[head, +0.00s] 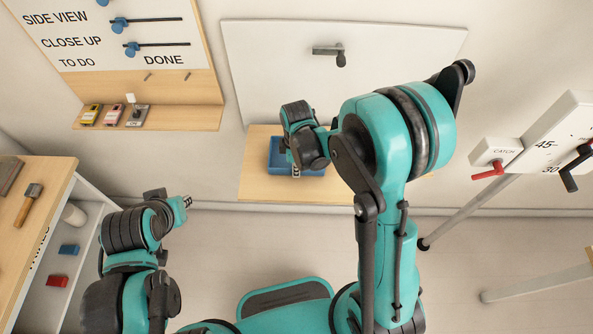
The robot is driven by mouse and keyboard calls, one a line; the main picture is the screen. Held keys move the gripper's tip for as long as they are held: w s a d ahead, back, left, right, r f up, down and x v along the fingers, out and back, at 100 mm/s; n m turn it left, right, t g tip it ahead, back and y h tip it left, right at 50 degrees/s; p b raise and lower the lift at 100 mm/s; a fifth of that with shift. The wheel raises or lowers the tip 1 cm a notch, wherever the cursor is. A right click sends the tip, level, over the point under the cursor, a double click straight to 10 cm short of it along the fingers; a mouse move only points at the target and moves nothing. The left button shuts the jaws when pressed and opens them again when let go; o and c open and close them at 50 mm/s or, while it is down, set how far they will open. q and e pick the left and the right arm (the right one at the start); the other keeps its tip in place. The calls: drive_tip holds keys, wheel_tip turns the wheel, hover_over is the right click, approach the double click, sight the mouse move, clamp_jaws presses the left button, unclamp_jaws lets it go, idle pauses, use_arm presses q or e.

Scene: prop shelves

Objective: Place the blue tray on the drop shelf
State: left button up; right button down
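The blue tray (276,163) is on or just over a light wooden shelf (258,190) that juts out below a white wall panel. My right gripper (296,168) is over the tray; the wrist hides its fingers and part of the tray. I cannot tell whether it holds the tray or whether the tray rests on the shelf. A small white label with dark marks shows beside the gripper. My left gripper (186,202) is at the left, well away from the tray, with nothing visible in it; its finger gap is too small to judge.
The white panel (270,75) carries a dark handle (330,52). A ledge (200,118) at upper left holds small boxes and a switch. A hammer (28,205) lies on the left cabinet. A red-handled catch (489,172) is at right. Floor between is clear.

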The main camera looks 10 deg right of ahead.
drive_tip(key=shift+f, duration=0.1)
drive_tip(key=shift+f, duration=0.1)
drive_tip(key=c, duration=2.1)
unclamp_jaws()
drive_tip(key=shift+f, duration=0.1)
drive_tip(key=o, duration=0.4)
